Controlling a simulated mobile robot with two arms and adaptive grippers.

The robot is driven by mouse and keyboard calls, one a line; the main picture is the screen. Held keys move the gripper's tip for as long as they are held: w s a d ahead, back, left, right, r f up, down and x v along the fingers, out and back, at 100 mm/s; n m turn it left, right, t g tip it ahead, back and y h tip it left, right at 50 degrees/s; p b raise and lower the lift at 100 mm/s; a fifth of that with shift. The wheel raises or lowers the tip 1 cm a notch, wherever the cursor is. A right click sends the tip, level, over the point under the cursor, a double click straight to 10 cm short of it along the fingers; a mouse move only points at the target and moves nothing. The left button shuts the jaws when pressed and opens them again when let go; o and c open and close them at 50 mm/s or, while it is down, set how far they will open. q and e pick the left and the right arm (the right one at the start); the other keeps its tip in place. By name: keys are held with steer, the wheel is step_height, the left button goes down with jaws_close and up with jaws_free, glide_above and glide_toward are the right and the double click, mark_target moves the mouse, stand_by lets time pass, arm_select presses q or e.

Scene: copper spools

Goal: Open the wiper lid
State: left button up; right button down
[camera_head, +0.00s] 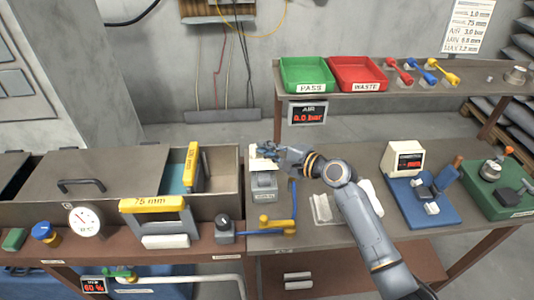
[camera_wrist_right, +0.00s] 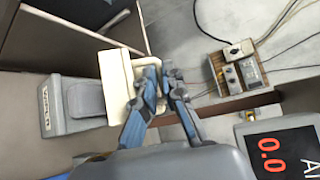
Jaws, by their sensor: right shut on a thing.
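The small grey wiper box (camera_head: 264,186) stands on the bench just right of the long trough, with a label on its front. It also shows in the wrist view (camera_wrist_right: 85,98). The cream lid (camera_head: 259,163) is at the back end of this box; it shows as a pale plate in the wrist view (camera_wrist_right: 117,84). My right gripper (camera_head: 279,151) reaches over from the right and is shut on the lid's edge, its fingertips close together there in the wrist view (camera_wrist_right: 158,68). The hinge and the lid's exact tilt are hard to make out. My left gripper is not in view.
A blue and yellow handle (camera_head: 279,222) stands right in front of the wiper box. The metal trough (camera_head: 225,205) is close on the left. The air display (camera_head: 307,114) and the shelf with green (camera_head: 305,74) and red (camera_head: 357,73) bins are behind.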

steer(key=shift+w+r, duration=0.25)
steer(key=shift+r, duration=0.25)
steer(key=c, duration=1.7)
jaws_free()
steer(key=shift+s, duration=0.1)
steer(key=shift+f, duration=0.1)
steer(key=shift+s+d, duration=0.1)
steer(key=shift+s+d, duration=0.25)
steer(key=v, duration=1.1)
steer(key=shift+d, duration=0.1)
